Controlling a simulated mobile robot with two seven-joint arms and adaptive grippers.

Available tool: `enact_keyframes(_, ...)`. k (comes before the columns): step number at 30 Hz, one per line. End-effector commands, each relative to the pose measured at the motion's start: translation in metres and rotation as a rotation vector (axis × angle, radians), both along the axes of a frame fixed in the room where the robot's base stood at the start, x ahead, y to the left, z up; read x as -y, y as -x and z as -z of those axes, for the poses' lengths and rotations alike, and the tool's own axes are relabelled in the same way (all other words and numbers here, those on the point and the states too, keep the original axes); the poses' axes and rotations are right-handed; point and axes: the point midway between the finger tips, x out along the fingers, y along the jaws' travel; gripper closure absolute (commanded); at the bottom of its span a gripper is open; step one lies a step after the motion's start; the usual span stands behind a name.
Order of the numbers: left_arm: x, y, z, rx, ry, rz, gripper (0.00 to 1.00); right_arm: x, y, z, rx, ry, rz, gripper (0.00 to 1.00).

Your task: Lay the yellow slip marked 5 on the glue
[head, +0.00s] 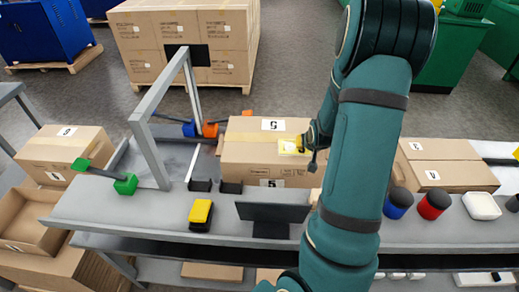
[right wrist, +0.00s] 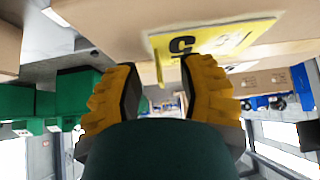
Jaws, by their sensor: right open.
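The yellow slip (head: 289,147) lies against the cardboard box (head: 245,152) marked 5, near the right end of its upper front edge. In the right wrist view the slip (right wrist: 222,37) looks flat on a tan surface, with a dark mark partly readable and a narrow yellow tab hanging from it. My right gripper (head: 310,141) is at the slip's right side. In the right wrist view its yellow fingers (right wrist: 160,75) are apart, close to the slip, with the tab showing between them. I cannot make out any glue; the slip may cover it. My left gripper is out of view.
A grey frame (head: 160,120) arches over the bench (head: 150,207) left of the box. A black and yellow block (head: 200,214) and a dark panel (head: 272,212) stand in front. Blue (head: 398,202) and red (head: 434,203) pots and another box (head: 447,176) are right of my arm.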

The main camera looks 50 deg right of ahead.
Motion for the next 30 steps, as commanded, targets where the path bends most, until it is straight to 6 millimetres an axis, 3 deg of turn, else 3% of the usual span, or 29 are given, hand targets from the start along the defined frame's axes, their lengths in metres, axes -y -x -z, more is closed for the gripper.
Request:
enact_keyframes(6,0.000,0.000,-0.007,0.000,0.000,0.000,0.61,0.000,-0.001,-0.015,0.002,0.001,-0.001,0.61)
enact_keyframes(23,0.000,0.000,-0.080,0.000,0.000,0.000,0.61,0.000,0.000,-0.086,-0.001,0.000,-0.001,0.61)
enact_keyframes(30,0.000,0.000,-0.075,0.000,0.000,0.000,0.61,-0.026,-0.023,-0.071,-0.042,-0.044,-0.013,0.61)
